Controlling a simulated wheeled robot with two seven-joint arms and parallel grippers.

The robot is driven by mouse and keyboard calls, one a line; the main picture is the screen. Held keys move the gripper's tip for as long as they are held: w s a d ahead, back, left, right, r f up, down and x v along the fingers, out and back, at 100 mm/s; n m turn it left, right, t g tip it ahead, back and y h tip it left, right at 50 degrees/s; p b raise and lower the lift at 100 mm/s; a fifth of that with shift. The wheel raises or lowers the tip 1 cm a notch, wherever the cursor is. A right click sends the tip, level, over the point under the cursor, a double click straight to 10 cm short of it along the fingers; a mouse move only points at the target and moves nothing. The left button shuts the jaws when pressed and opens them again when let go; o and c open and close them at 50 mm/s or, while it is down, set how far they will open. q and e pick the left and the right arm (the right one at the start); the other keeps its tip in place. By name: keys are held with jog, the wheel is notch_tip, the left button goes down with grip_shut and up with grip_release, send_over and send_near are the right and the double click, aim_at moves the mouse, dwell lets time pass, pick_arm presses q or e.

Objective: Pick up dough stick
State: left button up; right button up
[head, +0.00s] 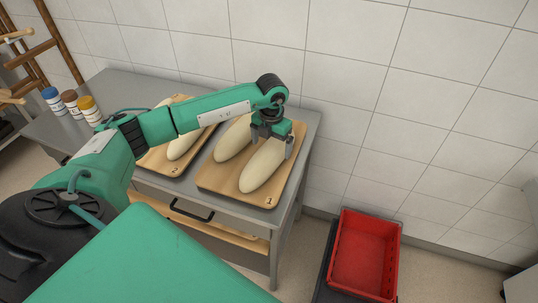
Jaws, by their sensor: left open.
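Pale, elongated dough sticks lie on wooden boards on the grey table. The nearest dough stick (263,168) is on the right board (230,187), with another dough stick (233,141) to its left. A further dough stick (184,144) lies on the left board (160,163), partly hidden by my left arm. My left gripper (272,147) points down at the upper end of the nearest stick. Its fingers are open, one to each side of that end. I cannot tell if they touch the dough. My right gripper is not in view.
The grey table (313,130) stands against a white tiled wall. Jars with blue, brown and orange lids (88,105) stand at its left. A red crate (365,253) is on the right, low down. A wooden rack (40,47) is at the far left.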

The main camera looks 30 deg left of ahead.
aim_at(269, 149)
pick_arm(q)
jog(key=shift+s+a+f+p, duration=0.1)
jog(key=shift+f+p, duration=0.2)
jog(key=f, duration=0.1)
jog(key=f+p, duration=0.1)
jog(key=f, duration=0.1)
jog(key=shift+a+f+p, duration=0.25)
jog(key=shift+p, duration=0.1)
jog(key=shift+f, duration=0.5)
jog(key=c, duration=1.4)
jog(key=shift+r, duration=0.1)
